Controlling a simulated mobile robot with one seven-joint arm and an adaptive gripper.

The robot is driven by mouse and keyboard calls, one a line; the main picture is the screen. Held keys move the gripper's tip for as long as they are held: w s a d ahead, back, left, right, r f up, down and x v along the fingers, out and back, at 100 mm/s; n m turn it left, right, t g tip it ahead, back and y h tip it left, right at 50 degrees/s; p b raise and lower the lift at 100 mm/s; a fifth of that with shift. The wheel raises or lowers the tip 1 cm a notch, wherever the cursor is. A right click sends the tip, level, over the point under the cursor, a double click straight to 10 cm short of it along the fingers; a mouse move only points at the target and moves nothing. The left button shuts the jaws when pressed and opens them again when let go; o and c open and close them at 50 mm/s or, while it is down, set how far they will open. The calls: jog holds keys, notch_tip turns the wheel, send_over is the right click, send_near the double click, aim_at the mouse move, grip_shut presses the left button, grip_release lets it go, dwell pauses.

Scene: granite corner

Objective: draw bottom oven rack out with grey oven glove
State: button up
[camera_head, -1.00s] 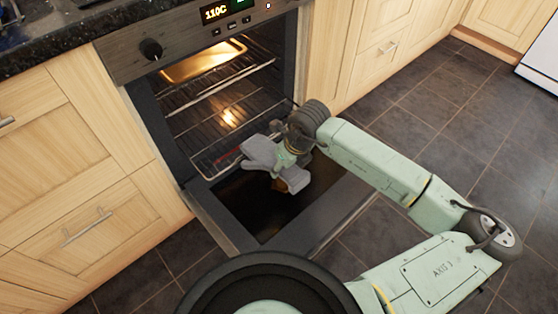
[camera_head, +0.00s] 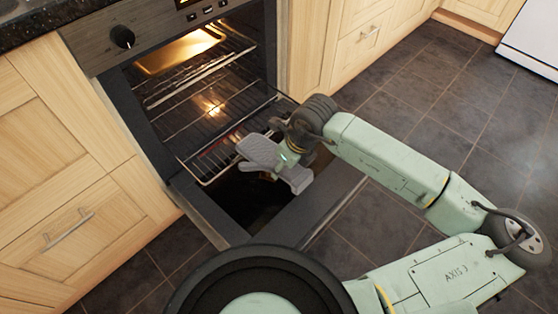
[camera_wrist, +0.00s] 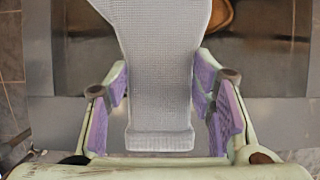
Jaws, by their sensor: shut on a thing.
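The bottom oven rack (camera_head: 204,168) is a wire rack low in the open oven (camera_head: 152,130). Its front edge stands out over the lowered door (camera_head: 284,226). My gripper (camera_head: 279,163) is shut on the grey oven glove (camera_head: 258,149), above the door at the right of the rack's front. In the wrist view the knitted glove (camera_wrist: 158,60) runs between the purple pads of my gripper (camera_wrist: 160,98) and hides what lies behind it. I cannot tell whether the glove touches the rack.
A higher rack (camera_head: 205,77) bears a lit tray (camera_head: 180,50). A rounded brown thing (camera_wrist: 221,13) shows beside the glove in the wrist view; I cannot tell what it is. Cupboards (camera_head: 70,170) flank the oven. The tiled floor (camera_head: 440,110) at right is clear.

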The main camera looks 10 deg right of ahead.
aim_at(301, 175)
jog(key=shift+s+d, duration=0.4)
jog(key=shift+s, duration=0.15)
jog(key=shift+s+d+f+b, duration=0.15)
jog(key=shift+s+d+b, duration=0.5)
jog(key=shift+b, duration=0.25)
jog(key=shift+s+d+b, duration=0.45)
jog(key=shift+s, duration=0.4)
jog(key=shift+r, duration=0.25)
jog(key=shift+w+a+r+p, duration=0.1)
jog(key=shift+w+r+p, duration=0.1)
jog(key=shift+r, duration=0.65)
jog(key=shift+w+a+r+p, duration=0.1)
jog(key=shift+r+p, duration=0.05)
jog(key=shift+r, duration=0.65)
